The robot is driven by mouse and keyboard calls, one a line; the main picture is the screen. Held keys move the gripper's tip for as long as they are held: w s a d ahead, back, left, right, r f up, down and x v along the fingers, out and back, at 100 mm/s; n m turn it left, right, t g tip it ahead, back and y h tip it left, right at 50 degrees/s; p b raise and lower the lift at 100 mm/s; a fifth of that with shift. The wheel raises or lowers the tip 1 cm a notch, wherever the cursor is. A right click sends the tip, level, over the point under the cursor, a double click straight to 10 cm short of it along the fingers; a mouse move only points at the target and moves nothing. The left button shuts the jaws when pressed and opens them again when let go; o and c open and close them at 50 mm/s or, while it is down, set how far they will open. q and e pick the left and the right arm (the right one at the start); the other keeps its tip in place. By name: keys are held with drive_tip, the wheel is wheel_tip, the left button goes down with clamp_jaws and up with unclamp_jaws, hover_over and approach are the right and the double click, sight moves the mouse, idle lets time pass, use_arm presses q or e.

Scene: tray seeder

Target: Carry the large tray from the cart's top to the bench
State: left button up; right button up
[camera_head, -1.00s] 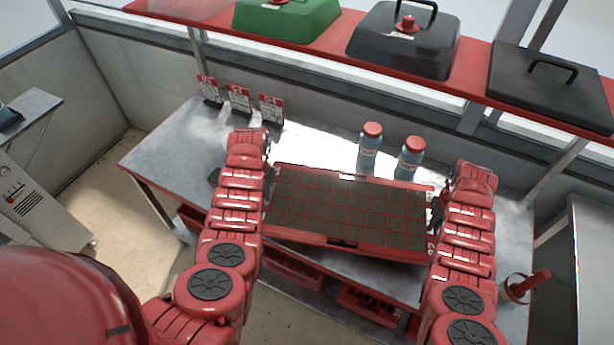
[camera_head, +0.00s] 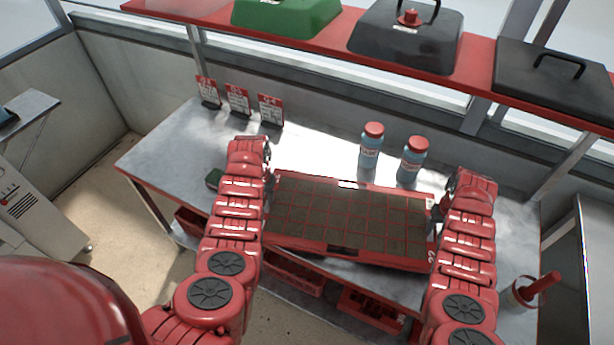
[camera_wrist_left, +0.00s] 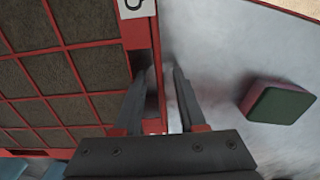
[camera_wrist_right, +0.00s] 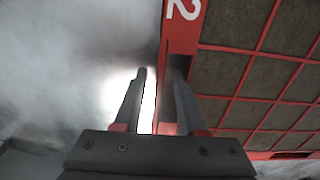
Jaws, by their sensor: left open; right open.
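The large tray (camera_head: 333,247), a red frame with dark soil-filled cells, is at the bench (camera_head: 160,160), its front edge near the bench's front edge. I cannot tell whether it rests fully flat. My left gripper (camera_wrist_left: 160,75) is open at the tray's left end, its fingers on either side of the red rim (camera_wrist_left: 143,60). My right gripper (camera_wrist_right: 160,75) is open at the other end, one finger over the rim (camera_wrist_right: 180,45) and one outside it. In the head view my arms mostly hide both grippers. The cart is not identifiable.
Two blue bottles with red caps (camera_head: 371,150) (camera_head: 412,160) stand just behind the tray. Several label cards (camera_head: 238,100) stand at the back left. A small green-topped block (camera_wrist_left: 280,103) lies left of the tray. A red shelf (camera_head: 320,50) with lids hangs above. A red-handled item (camera_head: 535,288) is at right.

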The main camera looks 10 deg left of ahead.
drive_tip(key=shift+r, duration=0.1)
use_arm(q)
wheel_tip(320, 180, up, 12)
use_arm(e)
wheel_tip(320, 180, up, 12)
idle(0.8)
